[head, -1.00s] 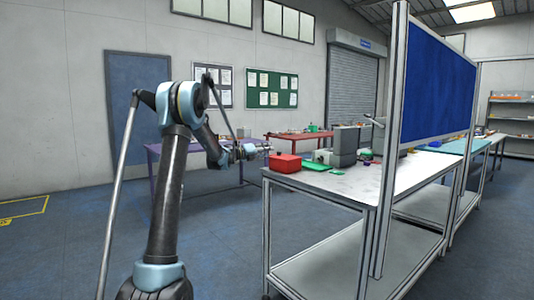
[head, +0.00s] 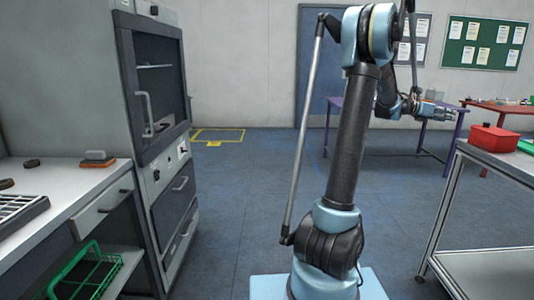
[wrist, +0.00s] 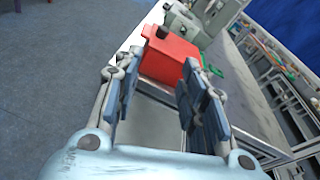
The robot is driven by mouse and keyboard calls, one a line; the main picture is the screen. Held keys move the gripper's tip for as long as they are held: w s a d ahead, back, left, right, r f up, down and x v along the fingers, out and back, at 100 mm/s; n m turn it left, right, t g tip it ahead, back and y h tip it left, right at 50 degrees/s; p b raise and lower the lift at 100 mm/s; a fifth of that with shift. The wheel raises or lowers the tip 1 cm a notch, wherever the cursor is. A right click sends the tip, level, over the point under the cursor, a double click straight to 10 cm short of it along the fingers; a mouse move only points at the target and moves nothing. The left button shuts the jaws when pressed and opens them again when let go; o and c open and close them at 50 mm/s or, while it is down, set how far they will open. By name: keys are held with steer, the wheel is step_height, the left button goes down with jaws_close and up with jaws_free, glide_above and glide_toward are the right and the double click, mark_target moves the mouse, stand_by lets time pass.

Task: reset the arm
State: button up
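My arm stands in the middle of the head view, its elbow raised and its forearm reaching to the right. My gripper (head: 440,112) is at the end of it, just left of and a little above the workbench with the red box (head: 494,138). In the wrist view my gripper (wrist: 155,100) has its two fingers wide apart with nothing between them. The red box (wrist: 170,56) lies beyond the fingertips and apart from them.
A tall grey cabinet (head: 158,90) and a counter (head: 85,190) with a green wire basket (head: 85,275) stand on the left. A purple table (head: 430,133) is behind my arm. The floor (head: 235,200) between cabinet and arm is clear.

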steer(key=s+a+f+m+t+y, duration=0.1)
steer(key=s+a+f+m+y, duration=0.2)
steer(key=a, duration=0.8)
steer(key=s+a+f+m+t+y, duration=0.15)
steer(key=a+m, duration=0.25)
steer(key=a, duration=0.7)
steer(key=s+a+f+m+t+y, duration=0.1)
steer(key=s+a+f+m+y, duration=0.2)
steer(key=a, duration=0.8)
steer(key=s+a+f+m+y, duration=0.2)
steer(key=s+a+f, duration=0.4)
steer(key=a, duration=0.4)
steer(key=s+a+f+m+y, duration=0.3)
steer(key=s+a+f+m, duration=0.2)
steer(key=s+a, duration=0.3)
steer(key=s+a+f+m+y, duration=0.3)
steer(key=s+a+f, duration=0.4)
steer(key=a, duration=0.6)
steer(key=shift+f+m+g, duration=0.3)
steer(key=shift+f+g, duration=0.05)
steer(key=shift+f, duration=0.15)
steer(key=shift+d, duration=0.1)
steer(key=shift+c, duration=0.6)
